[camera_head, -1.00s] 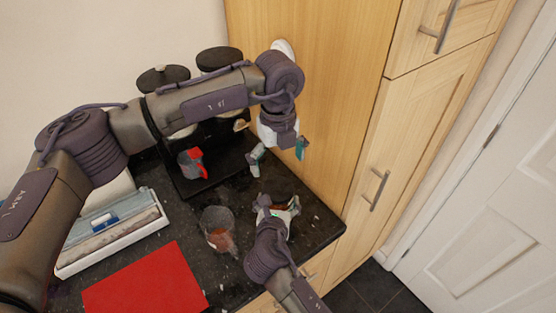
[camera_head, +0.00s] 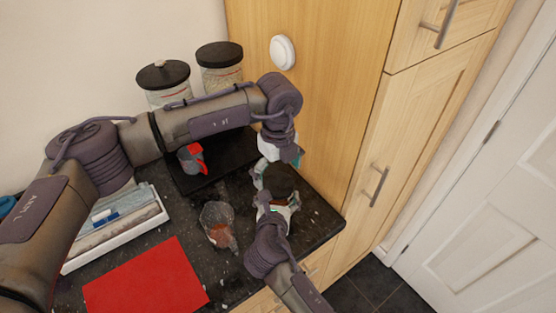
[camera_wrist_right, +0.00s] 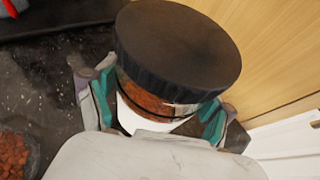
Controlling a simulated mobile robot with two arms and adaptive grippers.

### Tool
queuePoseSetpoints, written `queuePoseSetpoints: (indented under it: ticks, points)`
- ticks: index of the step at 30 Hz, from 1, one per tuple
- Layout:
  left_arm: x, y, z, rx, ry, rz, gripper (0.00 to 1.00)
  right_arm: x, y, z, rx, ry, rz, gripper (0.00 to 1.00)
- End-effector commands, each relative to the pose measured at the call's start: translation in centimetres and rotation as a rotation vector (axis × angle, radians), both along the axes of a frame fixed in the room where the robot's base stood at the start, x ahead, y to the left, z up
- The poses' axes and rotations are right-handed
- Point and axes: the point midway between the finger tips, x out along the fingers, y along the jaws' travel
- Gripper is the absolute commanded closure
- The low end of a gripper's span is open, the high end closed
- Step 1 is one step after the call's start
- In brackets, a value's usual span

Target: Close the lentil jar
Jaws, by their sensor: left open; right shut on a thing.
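The lentil jar (camera_wrist_right: 150,103) is clear with reddish-brown lentils inside. Its wide dark lid (camera_wrist_right: 178,45) sits over the mouth in the right wrist view; I cannot tell whether it is fully seated. The lid also shows in the head view (camera_head: 281,181). My right gripper (camera_head: 278,207) is shut around the jar's body, with a finger on each side in the wrist view (camera_wrist_right: 155,108). My left gripper (camera_head: 277,170) is open just above the lid, fingers pointing down around it; contact cannot be told. The jar's body is mostly hidden in the head view.
A clear vessel (camera_head: 217,222) with reddish lentils stands left of the jar. A red mat (camera_head: 145,281), a white tray (camera_head: 118,238), a grey-and-red cup (camera_head: 191,159) and two dark-lidded jars (camera_head: 162,76) (camera_head: 220,55) are further left or behind. A wooden cabinet (camera_head: 325,110) rises close on the right.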

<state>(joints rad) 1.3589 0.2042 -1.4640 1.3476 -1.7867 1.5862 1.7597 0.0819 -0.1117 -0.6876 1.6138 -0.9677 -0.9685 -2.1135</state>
Motion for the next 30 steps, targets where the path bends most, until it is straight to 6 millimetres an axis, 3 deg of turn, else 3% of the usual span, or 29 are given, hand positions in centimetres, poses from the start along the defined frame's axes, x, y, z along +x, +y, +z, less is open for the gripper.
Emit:
queuePoseSetpoints:
  ticks: [6,17,28,30]
  points:
    - [0.0,0.0,-2.3,-0.001,0.001,0.001,0.0,0.0,0.0,0.0,-0.001,0.001,-0.001,1.0]
    - [0.0,0.0,-2.8,-0.001,-0.001,0.0,0.0,0.0,0.0,-0.1,-0.001,0.001,-0.001,1.0]
    - [0.0,0.0,-2.8,-0.001,-0.001,0.0,0.6,0.0,0.0,0.0,-0.001,0.001,-0.001,1.0]
    - [0.0,0.0,-2.8,-0.001,-0.001,-0.004,0.61,0.0,0.0,0.0,-0.001,0.001,0.0,1.0]
